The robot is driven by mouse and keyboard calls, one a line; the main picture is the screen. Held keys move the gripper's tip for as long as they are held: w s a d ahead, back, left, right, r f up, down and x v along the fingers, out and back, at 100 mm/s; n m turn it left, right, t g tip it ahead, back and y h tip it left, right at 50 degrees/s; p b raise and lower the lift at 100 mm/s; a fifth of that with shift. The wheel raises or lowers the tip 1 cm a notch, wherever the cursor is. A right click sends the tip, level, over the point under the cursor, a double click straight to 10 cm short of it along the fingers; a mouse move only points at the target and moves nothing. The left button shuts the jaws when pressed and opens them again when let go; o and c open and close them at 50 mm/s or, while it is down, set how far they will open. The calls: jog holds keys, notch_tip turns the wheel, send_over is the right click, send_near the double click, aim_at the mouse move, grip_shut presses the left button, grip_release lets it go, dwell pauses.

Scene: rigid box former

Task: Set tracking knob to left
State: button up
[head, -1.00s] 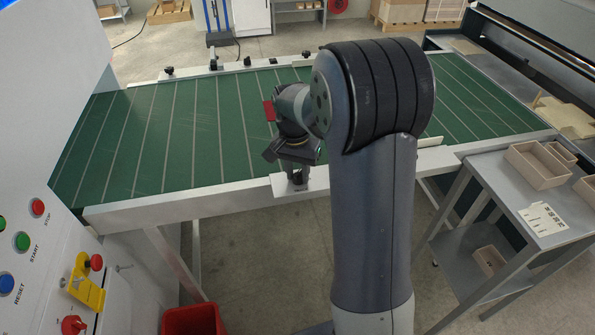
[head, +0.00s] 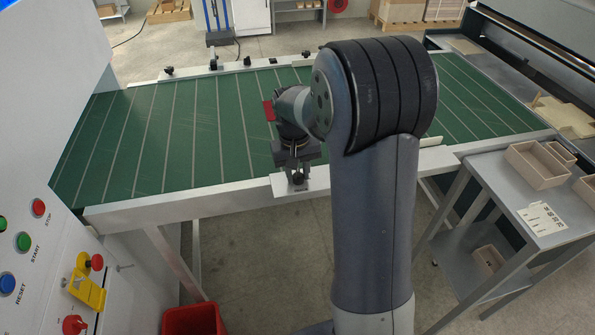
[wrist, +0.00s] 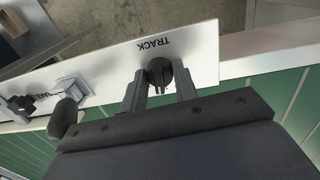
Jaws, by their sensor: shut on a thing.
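The tracking knob (wrist: 158,72) is a small black knob on a white plate (wrist: 204,58) marked TRACK, which reads upside down in the wrist view. My gripper (wrist: 160,86) has one grey finger on each side of the knob and is shut on it. In the head view my gripper (head: 297,162) is at the white plate (head: 312,184) on the near rail of the green conveyor, with the dark knob (head: 298,179) just below it. The knob's pointer direction is hard to read between the fingers.
In the wrist view, another dark knob (wrist: 22,104) and a metal bracket (wrist: 74,88) sit left of my gripper. The green belt (head: 170,140) lies behind the rail. A control panel (head: 45,265) stands left, a grey table (head: 510,195) right, and a red bin (head: 193,319) below.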

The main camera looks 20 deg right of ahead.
aim_at(296, 177)
jog(key=shift+n, duration=0.9)
jog(key=o, duration=1)
jog(key=r, duration=1.1)
jog(key=shift+s+a, duration=0.1)
jog(key=shift+a, duration=0.2)
jog(key=shift+f, duration=0.2)
jog(key=f, duration=1)
jog(key=shift+d+f, duration=0.2)
jog(key=shift+d, duration=0.1)
jog(key=shift+f, duration=0.1)
